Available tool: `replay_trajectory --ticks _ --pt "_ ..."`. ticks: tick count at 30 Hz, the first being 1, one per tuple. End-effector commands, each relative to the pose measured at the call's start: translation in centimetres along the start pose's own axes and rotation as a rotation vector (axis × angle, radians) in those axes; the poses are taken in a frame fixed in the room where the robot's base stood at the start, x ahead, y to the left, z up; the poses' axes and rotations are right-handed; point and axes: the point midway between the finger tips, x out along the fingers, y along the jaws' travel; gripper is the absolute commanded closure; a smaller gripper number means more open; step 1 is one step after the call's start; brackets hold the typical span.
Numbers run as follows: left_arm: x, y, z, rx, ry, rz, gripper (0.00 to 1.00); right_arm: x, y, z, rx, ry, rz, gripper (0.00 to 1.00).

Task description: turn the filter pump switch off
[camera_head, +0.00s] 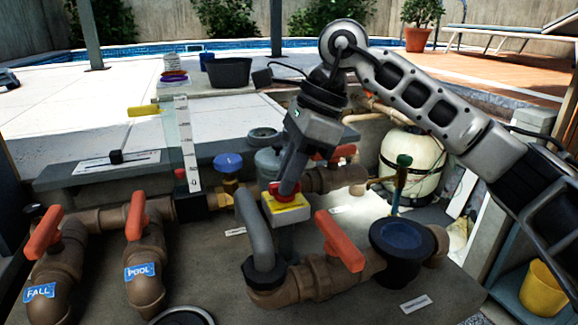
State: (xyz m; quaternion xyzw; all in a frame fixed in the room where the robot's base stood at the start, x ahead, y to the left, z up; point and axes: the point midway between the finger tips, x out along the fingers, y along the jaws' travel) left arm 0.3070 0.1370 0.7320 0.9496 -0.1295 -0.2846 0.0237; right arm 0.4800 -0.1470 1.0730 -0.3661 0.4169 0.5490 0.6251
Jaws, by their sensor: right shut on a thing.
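My left gripper is not in view.
Brown pipes carry orange valve handles (340,241) close by, and a grey curved pipe (254,225) stands just left of the switch. A blue valve wheel (229,162) and a clear upright gauge with a white scale (188,145) are farther left. A dark round cap (402,237) sits at right.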

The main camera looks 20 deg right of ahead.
Motion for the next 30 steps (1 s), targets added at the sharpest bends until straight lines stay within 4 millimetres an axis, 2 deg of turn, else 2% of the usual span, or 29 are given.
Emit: replay_trajectory --ticks 10,27,28,30 --pt "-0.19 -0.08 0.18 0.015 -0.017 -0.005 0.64 0.17 -0.01 -0.05 -0.139 0.005 0.064 1.00" --pt "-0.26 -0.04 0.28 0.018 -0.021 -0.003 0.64 0.26 0.00 -0.08 -0.169 0.006 0.075 1.00" --pt "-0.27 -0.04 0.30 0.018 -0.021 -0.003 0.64 0.27 0.01 -0.08 -0.168 0.006 0.075 0.80" --pt "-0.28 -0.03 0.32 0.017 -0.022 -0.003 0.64 0.27 0.00 -0.07 -0.168 0.006 0.075 0.64"
